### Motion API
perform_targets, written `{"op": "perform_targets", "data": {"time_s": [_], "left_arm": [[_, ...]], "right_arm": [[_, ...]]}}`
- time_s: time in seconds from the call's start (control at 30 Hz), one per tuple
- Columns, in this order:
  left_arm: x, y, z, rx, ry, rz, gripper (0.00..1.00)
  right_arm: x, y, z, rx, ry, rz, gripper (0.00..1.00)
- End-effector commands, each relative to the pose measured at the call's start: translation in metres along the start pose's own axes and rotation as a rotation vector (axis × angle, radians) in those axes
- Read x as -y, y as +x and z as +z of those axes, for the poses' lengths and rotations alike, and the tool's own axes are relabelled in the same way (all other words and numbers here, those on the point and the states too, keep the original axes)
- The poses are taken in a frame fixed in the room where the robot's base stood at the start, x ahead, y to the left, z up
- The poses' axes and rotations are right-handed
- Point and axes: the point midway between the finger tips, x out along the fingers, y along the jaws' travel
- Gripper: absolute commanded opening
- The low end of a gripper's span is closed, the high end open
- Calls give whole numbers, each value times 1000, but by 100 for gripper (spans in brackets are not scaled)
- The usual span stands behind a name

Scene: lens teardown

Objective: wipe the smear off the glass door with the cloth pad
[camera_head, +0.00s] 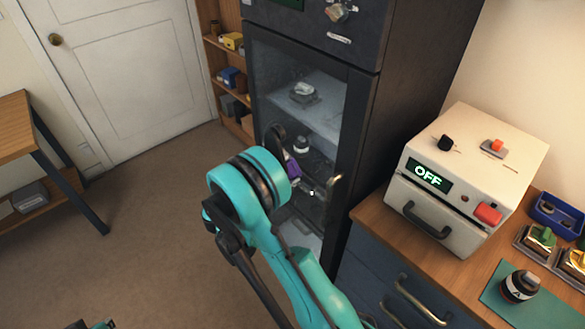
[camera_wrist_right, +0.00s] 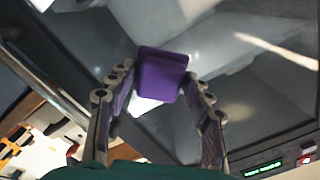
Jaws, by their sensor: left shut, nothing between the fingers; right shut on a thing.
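The cloth pad is purple; it shows partly behind my right arm in the head view (camera_head: 292,168) and whole in the wrist view (camera_wrist_right: 161,74). My right gripper (camera_wrist_right: 160,92) is shut on it, with a finger on each side. The pad is in front of the glass door (camera_head: 325,92) of the tall dark cabinet; I cannot tell whether it touches the glass. Pale streaks show on the glass in the wrist view, but I cannot tell smear from reflection. Only a sliver of my left arm shows at the bottom left of the head view; its fingers are out of frame.
A door handle (camera_head: 333,186) sticks out at the glass door's right edge. A white box reading OFF (camera_head: 470,175) stands on the wooden counter (camera_head: 378,214) to the right. A shelf (camera_head: 212,70) is left of the cabinet. The floor (camera_head: 150,240) in front is clear.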

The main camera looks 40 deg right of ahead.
Motion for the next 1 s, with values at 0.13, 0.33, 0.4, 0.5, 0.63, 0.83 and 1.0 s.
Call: {"op": "perform_targets", "data": {"time_s": [0.13, 0.33, 0.4, 0.5, 0.63, 0.83, 1.0], "left_arm": [[0, 0, 0, 0, 0, 0, 0], [0, 0, 0, 0, 0, 0, 0], [0, 0, 0, 0, 0, 0, 0], [0, 0, 0, 0, 0, 0, 0], [0, 0, 0, 0, 0, 0, 0], [0, 0, 0, 0, 0, 0, 0], [0, 0, 0, 0, 0, 0, 0]], "right_arm": [[0, -12, 0, 1, 0, -1, 28], [0, -15, 0, 0, 0, 0, 28], [0, -15, 0, 0, 0, 0, 28], [0, -15, 0, 0, 0, 0, 28], [0, -21, 0, 1, 0, -1, 28], [0, -39, 0, 1, 0, -1, 28], [0, -45, 0, 0, 0, -1, 28]]}}
